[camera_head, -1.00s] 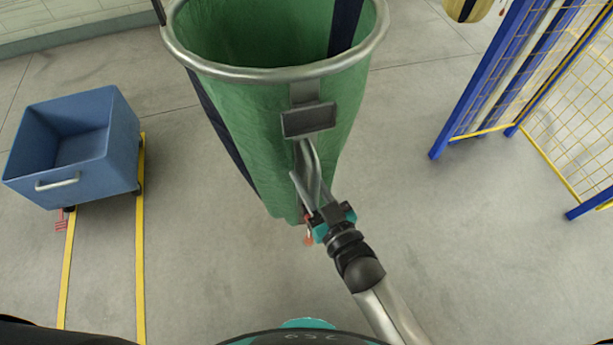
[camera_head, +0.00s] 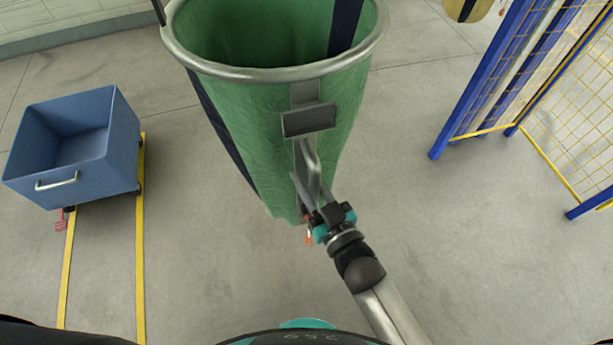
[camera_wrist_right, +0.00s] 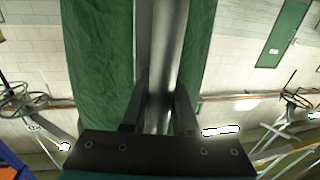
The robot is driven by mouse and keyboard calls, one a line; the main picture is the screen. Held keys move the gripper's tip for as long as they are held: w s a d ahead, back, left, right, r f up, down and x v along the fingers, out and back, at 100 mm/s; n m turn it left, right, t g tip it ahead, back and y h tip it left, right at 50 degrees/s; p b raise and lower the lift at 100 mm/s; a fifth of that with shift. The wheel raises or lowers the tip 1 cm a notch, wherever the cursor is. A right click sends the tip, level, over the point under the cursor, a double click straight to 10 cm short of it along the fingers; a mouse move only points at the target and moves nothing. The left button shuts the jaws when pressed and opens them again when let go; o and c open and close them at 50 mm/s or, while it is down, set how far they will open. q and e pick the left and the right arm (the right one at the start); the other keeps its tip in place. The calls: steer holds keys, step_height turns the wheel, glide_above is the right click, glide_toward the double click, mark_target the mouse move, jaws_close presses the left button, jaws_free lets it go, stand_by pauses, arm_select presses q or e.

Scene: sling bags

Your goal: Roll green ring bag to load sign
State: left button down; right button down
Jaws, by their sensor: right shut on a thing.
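The green ring bag (camera_head: 230,110) hangs open from a grey metal ring at the top middle of the head view, with dark blue stripes and a grey bracket on its near side. A grey metal handle (camera_head: 308,165) runs down its near side. My right gripper (camera_head: 318,208) is shut on this handle near the bag's lower end. In the right wrist view the metal bar (camera_wrist_right: 165,70) lies between the fingers, with green fabric (camera_wrist_right: 95,60) behind it. My left gripper is not in view. No load sign can be made out.
A blue wheeled bin (camera_head: 95,160) stands at the left by yellow floor lines (camera_head: 140,240). A blue and yellow mesh fence (camera_head: 470,100) stands at the right. Part of another bag (camera_head: 468,8) shows at the top right. Grey floor around the bag is clear.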

stand_by(0.4)
steer(key=shift+s+a, duration=0.2)
steer(key=shift+a, duration=0.45)
steer(key=shift+s+a, duration=0.2)
steer(key=shift+a, duration=0.45)
steer(key=c, duration=1)
jaws_free()
steer(key=shift+d, duration=0.1)
steer(key=v, duration=1.5)
steer(key=shift+s+d+b, duration=0.1)
steer(key=shift+b, duration=0.25)
